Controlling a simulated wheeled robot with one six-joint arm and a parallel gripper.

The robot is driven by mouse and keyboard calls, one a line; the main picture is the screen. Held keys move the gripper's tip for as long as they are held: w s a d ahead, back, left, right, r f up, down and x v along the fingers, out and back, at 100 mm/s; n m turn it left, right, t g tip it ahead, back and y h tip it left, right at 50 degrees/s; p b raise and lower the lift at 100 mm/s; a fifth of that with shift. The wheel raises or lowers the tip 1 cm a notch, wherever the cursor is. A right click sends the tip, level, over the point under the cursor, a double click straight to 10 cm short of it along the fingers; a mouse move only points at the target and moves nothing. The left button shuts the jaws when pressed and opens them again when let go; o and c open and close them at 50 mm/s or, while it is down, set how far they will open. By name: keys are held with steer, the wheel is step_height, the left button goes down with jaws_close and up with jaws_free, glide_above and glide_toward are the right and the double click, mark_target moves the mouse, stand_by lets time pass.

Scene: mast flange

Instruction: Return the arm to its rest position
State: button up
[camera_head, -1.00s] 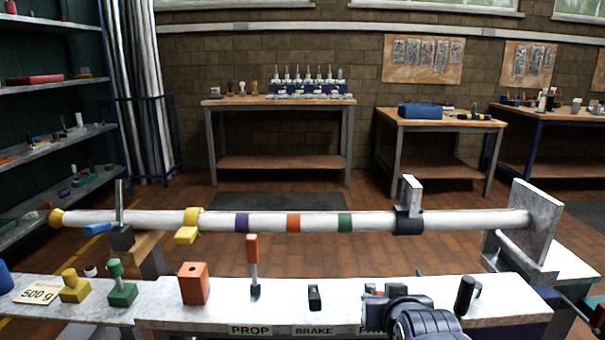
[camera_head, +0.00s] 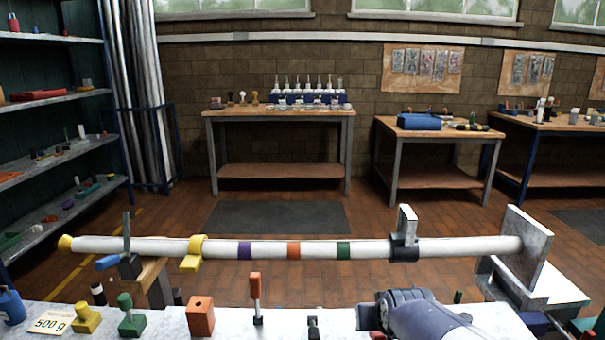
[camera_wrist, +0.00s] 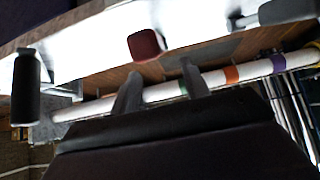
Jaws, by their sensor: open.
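My arm (camera_head: 430,317) reaches in from the bottom edge of the head view, above the right half of the white bench. In the wrist view, the two fingers of my gripper (camera_wrist: 160,90) stand apart with nothing between them. The white mast (camera_head: 370,250) lies level beyond the bench, with purple, orange and green bands. It also shows in the wrist view (camera_wrist: 165,92), behind the fingertips, and I see no grip on it. The fingertips are hidden in the head view.
On the bench (camera_head: 220,318) stand an orange block (camera_head: 200,318), an orange-handled lever (camera_head: 256,298), a green knob (camera_head: 131,318) and a yellow weight (camera_head: 86,318). A grey plate (camera_head: 522,246) ends the mast at right. Open floor (camera_head: 320,275) lies behind it.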

steer(key=shift+w+r+g+p, duration=1)
steer(key=shift+g+p, duration=0.2)
steer(key=shift+p, duration=1.75)
steer(key=w+g+p, duration=0.1)
steer(key=p, duration=0.1)
steer(key=w+p, duration=0.1)
steer(key=p, duration=0.1)
steer(key=shift+r+g, duration=0.35)
steer(key=shift+g, duration=0.05)
steer(key=shift+w+r+g+p, duration=0.3)
steer(key=shift+w+g+p, duration=0.35)
steer(key=shift+p, duration=0.6)
steer(key=shift+w+r+g+p, duration=0.35)
steer(key=shift+w+g+p, duration=0.3)
steer(key=shift+p, duration=0.6)
steer(key=shift+w+r+g+p, duration=0.3)
steer(key=shift+w+g+p, duration=0.35)
steer(key=shift+p, duration=0.6)
steer(key=shift+s, duration=0.2)
